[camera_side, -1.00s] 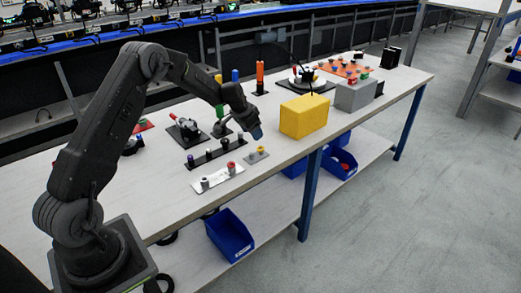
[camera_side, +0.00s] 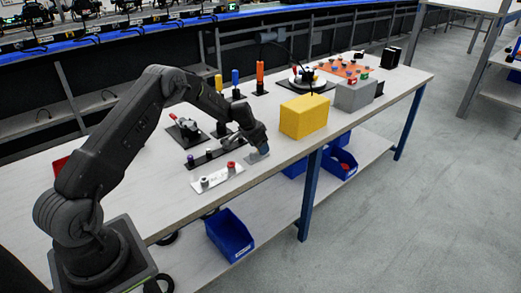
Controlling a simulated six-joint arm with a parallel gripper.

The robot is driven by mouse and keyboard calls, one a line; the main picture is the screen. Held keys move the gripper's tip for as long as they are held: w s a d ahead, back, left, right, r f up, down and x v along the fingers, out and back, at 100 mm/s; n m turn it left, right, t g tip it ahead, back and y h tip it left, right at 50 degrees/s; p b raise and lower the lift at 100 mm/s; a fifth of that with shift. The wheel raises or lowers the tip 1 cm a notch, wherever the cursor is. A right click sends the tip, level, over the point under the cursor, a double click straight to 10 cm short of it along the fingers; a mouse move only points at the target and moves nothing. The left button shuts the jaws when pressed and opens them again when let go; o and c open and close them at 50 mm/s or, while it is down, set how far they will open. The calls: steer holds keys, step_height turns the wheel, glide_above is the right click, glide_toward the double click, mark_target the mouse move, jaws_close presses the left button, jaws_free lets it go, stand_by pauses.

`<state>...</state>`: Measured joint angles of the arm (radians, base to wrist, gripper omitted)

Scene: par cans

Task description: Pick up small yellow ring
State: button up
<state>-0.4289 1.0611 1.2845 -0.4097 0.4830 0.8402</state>
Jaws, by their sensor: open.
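My gripper (camera_side: 262,149) points down over the small grey plate (camera_side: 249,160) near the front edge of the table. The gripper's bluish tip covers the spot on the plate where the yellow ring was visible before, so the ring is hidden now. The jaws are open, but the gap between them is too small to make out in this view. I cannot tell whether the fingers touch the ring or surround it.
A white plate (camera_side: 207,187) with a red-topped peg lies just left of the gripper. A dark strip with several pegs (camera_side: 190,161) lies behind it. A yellow block (camera_side: 304,117) and a grey box (camera_side: 355,95) stand to the right.

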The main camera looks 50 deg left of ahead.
steer(key=shift+f, duration=0.25)
stand_by(0.3)
steer(key=shift+c, duration=0.2)
steer(key=c, duration=0.9)
